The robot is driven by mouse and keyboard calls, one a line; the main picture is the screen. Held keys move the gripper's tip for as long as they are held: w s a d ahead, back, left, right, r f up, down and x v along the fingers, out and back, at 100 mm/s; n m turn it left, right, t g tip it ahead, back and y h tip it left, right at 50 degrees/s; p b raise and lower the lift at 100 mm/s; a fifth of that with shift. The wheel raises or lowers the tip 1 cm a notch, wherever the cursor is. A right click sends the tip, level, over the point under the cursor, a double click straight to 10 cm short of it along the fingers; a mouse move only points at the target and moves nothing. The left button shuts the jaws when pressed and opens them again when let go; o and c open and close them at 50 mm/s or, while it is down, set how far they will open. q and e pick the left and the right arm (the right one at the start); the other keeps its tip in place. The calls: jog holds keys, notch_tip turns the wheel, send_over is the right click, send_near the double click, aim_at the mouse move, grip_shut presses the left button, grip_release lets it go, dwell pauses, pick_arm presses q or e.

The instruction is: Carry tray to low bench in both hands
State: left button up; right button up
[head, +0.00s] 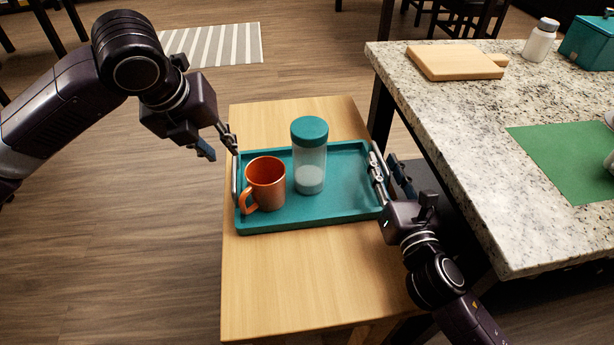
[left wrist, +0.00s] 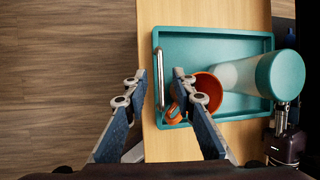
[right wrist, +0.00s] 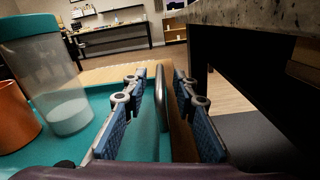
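The teal tray (head: 330,208) lies flat on the wooden low bench (head: 290,270). It carries an orange mug (head: 265,184) and a clear jar with a teal lid (head: 309,155), both upright. My left gripper (head: 220,146) is open above and beside the tray's left handle; in the left wrist view the handle (left wrist: 160,80) shows beyond and between the fingers, apart from them. My right gripper (head: 389,172) is open at the tray's right side; in the right wrist view the right handle (right wrist: 160,98) stands between its two fingers, with gaps visible.
A granite counter (head: 460,140) stands close on the right, bearing a cutting board (head: 456,62), a white bottle (head: 540,40), a teal box (head: 590,42) and a green mat (head: 570,160). Open floor (head: 130,240) lies left of the bench, with a striped rug (head: 212,45) behind.

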jog(key=shift+s, duration=0.1)
pick_arm(q)
jog(key=v, duration=0.3)
jog(key=shift+s+r, duration=0.1)
jog(key=shift+r, duration=0.15)
pick_arm(e)
jog(key=s, duration=0.4)
jog(key=s+d, duration=0.1)
jog(key=s, duration=0.2)
jog(key=s+d, duration=0.1)
jog(key=s, duration=0.3)
jog(key=shift+s, duration=0.3)
